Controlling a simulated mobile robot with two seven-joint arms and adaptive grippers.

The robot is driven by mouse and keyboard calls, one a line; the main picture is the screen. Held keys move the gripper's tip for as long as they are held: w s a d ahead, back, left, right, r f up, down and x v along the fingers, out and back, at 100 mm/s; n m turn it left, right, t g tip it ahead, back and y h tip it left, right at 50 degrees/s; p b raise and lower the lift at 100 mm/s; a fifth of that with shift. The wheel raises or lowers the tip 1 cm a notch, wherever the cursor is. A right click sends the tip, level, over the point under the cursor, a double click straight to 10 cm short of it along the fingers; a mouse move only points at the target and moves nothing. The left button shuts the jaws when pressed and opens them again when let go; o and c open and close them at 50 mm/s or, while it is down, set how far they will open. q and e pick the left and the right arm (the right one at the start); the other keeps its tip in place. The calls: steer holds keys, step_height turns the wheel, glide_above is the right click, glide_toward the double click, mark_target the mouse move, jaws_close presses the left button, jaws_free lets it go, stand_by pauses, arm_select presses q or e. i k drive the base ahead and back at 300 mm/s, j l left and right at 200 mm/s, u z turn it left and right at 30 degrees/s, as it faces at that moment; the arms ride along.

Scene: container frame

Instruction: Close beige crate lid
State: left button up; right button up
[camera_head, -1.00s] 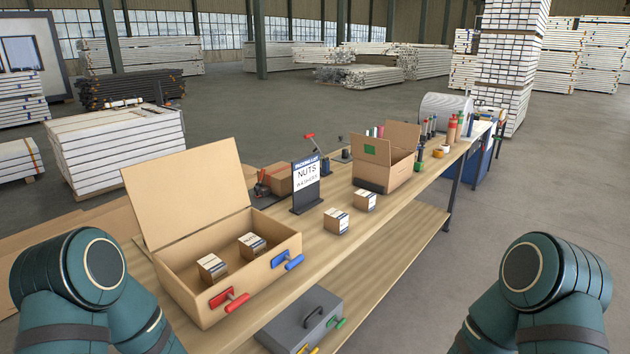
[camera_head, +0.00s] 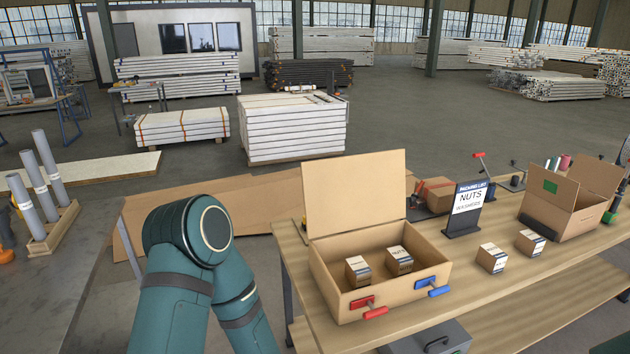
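The beige crate (camera_head: 322,287) stands on the wooden workbench in the head view, right of the picture's middle. Its lid (camera_head: 353,192) is raised, standing about upright at the back edge. Two small boxes, a left one (camera_head: 358,271) and a right one (camera_head: 399,261), sit inside the crate. A red latch (camera_head: 368,307) and a blue latch (camera_head: 433,288) are on its front wall. My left arm is to the left of the crate, with its gripper out of view. My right gripper is also out of view.
The workbench (camera_head: 295,262) runs off to the right. Two small boxes (camera_head: 491,258) (camera_head: 530,242), a packing list sign (camera_head: 467,208) and an open cardboard box (camera_head: 566,203) stand right of the crate. A grey case (camera_head: 440,338) is below. Grey tubes (camera_head: 48,165) stand at far left.

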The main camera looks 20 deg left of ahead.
mark_target(344, 194)
steer(key=i+j+u, duration=0.1)
steer(key=u, duration=0.4)
steer(key=i+j+u, duration=0.15)
steer(key=u, duration=0.3)
steer(key=i+j+u, duration=0.15)
steer(key=u, duration=0.35)
steer(key=i+z, duration=0.1)
steer(key=i, duration=1.4)
steer(key=i+j+z, duration=0.1)
steer(key=i, duration=1.4)
steer(key=i+z, duration=0.2)
steer(key=i, duration=0.2)
steer(key=i+j+z, duration=0.45)
steer(key=i, duration=0.3)
steer(key=z, duration=0.45)
steer(key=i+z, duration=0.1)
steer(key=z, duration=0.35)
steer(key=j+z, duration=0.1)
steer(key=z, duration=0.85)
steer(key=j+z, duration=0.15)
steer(key=z, duration=0.75)
steer(key=j+z, duration=0.1)
steer(key=z, duration=0.35)
